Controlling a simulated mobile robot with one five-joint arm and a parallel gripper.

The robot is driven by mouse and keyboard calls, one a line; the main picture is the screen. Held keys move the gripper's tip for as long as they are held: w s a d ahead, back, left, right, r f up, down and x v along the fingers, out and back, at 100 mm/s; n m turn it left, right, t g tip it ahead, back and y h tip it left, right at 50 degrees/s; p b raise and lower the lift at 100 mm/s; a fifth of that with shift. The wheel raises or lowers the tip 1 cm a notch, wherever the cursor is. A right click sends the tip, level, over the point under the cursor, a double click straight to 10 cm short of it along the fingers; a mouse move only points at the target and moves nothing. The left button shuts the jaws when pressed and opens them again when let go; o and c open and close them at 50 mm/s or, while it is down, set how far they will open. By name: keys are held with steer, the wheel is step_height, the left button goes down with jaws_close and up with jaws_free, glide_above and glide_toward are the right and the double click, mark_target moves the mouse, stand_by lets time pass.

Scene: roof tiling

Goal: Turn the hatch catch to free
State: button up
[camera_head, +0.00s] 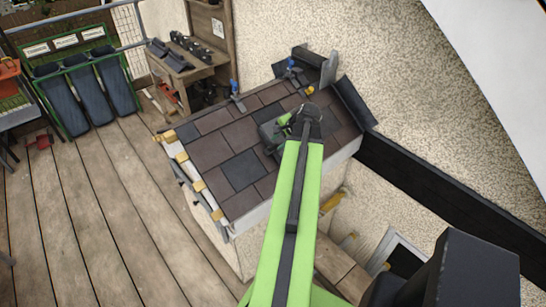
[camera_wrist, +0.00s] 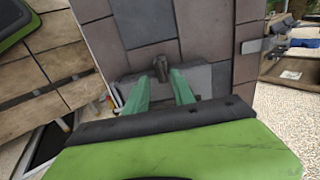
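A small dark upright knob (camera_wrist: 161,68), which looks like the hatch catch, stands on the roof in the wrist view. It sits just beyond my gripper's fingertips (camera_wrist: 159,80), roughly in line with the gap between them. The two green fingers are apart with nothing held between them. I cannot tell whether either touches the knob. A grey flat panel (camera_wrist: 200,78), perhaps the hatch, lies behind the fingers. In the head view my gripper (camera_head: 284,123) is over the upper right part of the tiled roof, and the arm hides most of the catch area.
Brown and grey tiles (camera_head: 240,170) cover the small roof. Blue-handled clamps (camera_head: 237,93) stand at its upper edge, with dark upright pieces (camera_head: 352,102) at the right. A wooden workbench (camera_head: 185,70) and a green rack (camera_head: 85,90) stand behind. The plank floor at left is mostly clear.

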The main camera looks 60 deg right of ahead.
mark_target(272, 147)
steer(key=b+x, duration=0.3)
steer(key=x, duration=0.3)
jaws_close()
